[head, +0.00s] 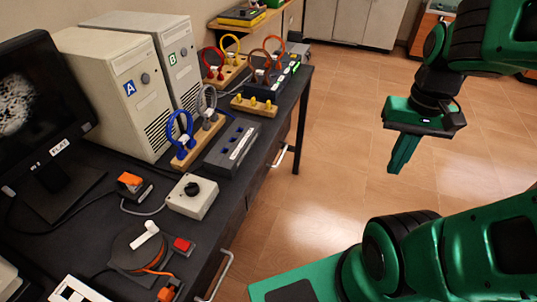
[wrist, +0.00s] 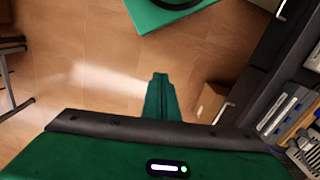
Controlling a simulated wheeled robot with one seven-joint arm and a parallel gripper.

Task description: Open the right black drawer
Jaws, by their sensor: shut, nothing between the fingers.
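The black desk (head: 105,185) has drawers along its front edge, seen very steeply. The farther drawer, on the right in the head view, has a silver handle (head: 280,156) and looks closed. The nearer drawer has another silver handle (head: 221,276), partly cut by the bottom edge. My gripper (head: 400,168) is shut and empty, pointing down over the open floor to the right of the desk, well apart from both handles. Its closed fingers also show in the wrist view (wrist: 160,88). There a metal handle (wrist: 282,9) shows at the top right edge.
The desk top holds a monitor (head: 25,100), two beige computer towers (head: 125,90), a white box with a black knob (head: 192,196) and wooden blocks with coloured rings. A desk leg (head: 301,135) stands at the far corner. The tiled floor (head: 345,150) between desk and gripper is clear.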

